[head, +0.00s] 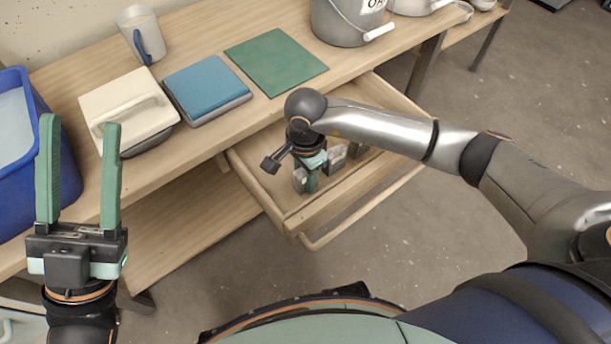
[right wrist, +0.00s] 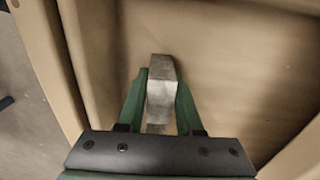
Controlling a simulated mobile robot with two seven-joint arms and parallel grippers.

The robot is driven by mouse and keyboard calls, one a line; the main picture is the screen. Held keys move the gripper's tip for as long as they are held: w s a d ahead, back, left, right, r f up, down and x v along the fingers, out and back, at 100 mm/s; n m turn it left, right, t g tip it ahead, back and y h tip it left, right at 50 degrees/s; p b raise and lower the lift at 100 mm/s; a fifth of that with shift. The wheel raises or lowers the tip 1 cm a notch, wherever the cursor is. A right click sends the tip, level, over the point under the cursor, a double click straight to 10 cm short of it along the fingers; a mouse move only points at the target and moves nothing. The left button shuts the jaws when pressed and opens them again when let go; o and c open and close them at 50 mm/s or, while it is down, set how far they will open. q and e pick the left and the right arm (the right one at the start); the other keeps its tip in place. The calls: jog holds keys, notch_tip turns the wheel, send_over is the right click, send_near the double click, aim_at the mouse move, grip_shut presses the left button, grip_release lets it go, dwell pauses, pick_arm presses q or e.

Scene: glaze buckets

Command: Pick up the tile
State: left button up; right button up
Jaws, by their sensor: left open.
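The open wooden drawer (head: 300,222) sticks out from under the table. My right gripper (head: 312,186) reaches down into it. In the right wrist view its green fingers (right wrist: 161,100) stand against both sides of a small grey block (right wrist: 161,78). This block also shows in the head view (head: 299,180), partly hidden by the gripper. I cannot tell for sure whether it is the tile. Another grey piece (head: 336,158) stands behind in the drawer. A flat blue tile-like square (head: 207,86) lies on a grey base on the table. My left gripper (head: 82,185) is open and empty, left of the drawer.
On the table (head: 205,142) are a cream block with a handle (head: 122,101), a green flat square (head: 277,61), a mug (head: 141,32) and a grey bucket (head: 345,22). A blue bin (head: 22,190) stands at the left. The drawer walls enclose my right gripper closely.

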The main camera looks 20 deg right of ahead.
grip_shut()
jog(key=shift+r, duration=0.1)
dwell(0.3)
